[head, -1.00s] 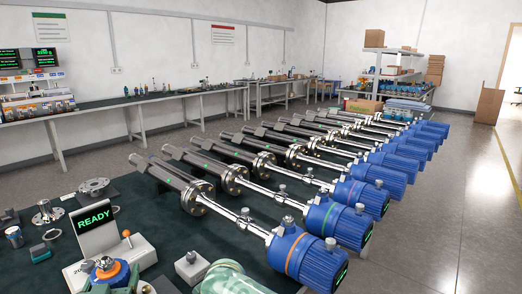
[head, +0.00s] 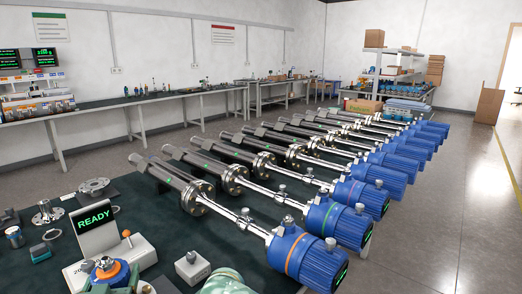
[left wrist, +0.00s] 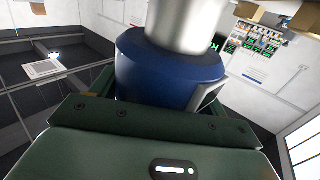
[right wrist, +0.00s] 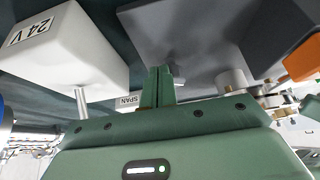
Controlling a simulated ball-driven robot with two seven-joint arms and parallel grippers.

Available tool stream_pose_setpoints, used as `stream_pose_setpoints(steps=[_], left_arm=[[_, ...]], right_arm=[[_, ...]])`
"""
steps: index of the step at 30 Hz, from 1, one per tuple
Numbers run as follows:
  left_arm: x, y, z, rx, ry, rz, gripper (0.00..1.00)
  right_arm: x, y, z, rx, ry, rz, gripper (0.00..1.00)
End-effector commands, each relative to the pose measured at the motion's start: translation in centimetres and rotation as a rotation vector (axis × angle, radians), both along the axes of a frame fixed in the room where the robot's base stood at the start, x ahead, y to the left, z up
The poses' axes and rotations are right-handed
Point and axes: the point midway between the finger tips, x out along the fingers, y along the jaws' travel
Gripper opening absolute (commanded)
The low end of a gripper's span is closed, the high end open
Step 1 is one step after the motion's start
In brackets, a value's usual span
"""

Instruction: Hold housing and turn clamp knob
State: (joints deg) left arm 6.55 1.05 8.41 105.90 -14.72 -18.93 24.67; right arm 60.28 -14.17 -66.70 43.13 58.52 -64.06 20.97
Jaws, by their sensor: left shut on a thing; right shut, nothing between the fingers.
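A blue housing with an orange band (head: 108,272) and a metal top stands at the lower left of the head view, by the READY fixture. My left gripper (head: 118,285) is shut on it. The left wrist view shows the blue housing (left wrist: 170,75) between the green fingers, with a pale metal cylinder at its top. My right gripper (right wrist: 160,85) is shut with nothing between its fingers, close to a grey block and a white box marked 24 V. An orange ball knob on a lever (head: 127,234) stands on the fixture; I cannot tell whether it is the clamp knob.
The READY display (head: 95,216) tilts up behind the housing. A small grey block with a metal knob (head: 193,268) stands to the right. Several blue-headed transmitters (head: 303,258) lie in a row across the dark bench. Loose metal flanges (head: 94,187) lie at the left.

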Motion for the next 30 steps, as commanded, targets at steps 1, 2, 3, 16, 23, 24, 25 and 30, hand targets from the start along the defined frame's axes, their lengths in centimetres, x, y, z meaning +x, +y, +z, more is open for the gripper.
stream_pose_setpoints(steps=[1, 2, 3, 16, 23, 24, 25, 30], left_arm=[[0.0, 0.0, -0.1, 0.0, 0.003, 0.001, 0.25], [0.0, 0.0, -0.1, 0.0, 0.003, 0.001, 0.25], [0.0, 0.0, -0.1, 0.0, 0.003, 0.001, 0.25], [0.0, 0.0, -0.1, 0.0, 0.003, 0.001, 0.25], [0.0, 0.0, -0.1, 0.0, 0.003, 0.001, 0.25], [0.0, 0.0, -0.1, 0.0, 0.003, 0.001, 0.25], [0.0, 0.0, -0.1, 0.0, 0.003, 0.001, 0.25], [0.0, 0.0, -0.1, 0.0, 0.003, 0.001, 0.25]], right_arm=[[0.0, 0.1, 0.0, 0.0, 0.0, 0.0, 0.0], [0.0, 0.1, 0.0, 0.0, 0.0, 0.0, 0.0], [0.0, 0.1, 0.0, 0.001, -0.001, 0.0, 0.0], [-0.7, 0.4, 0.0, 0.002, 0.001, 0.0, 0.0], [-1.3, 0.9, 0.0, 0.002, 0.001, 0.001, 0.0], [-1.4, 1.0, 0.0, 0.002, 0.001, 0.001, 0.0], [-1.4, 1.0, 0.0, 0.002, 0.001, 0.001, 0.0], [-1.7, 1.3, 0.0, 0.0, 0.001, 0.0, 0.0]])
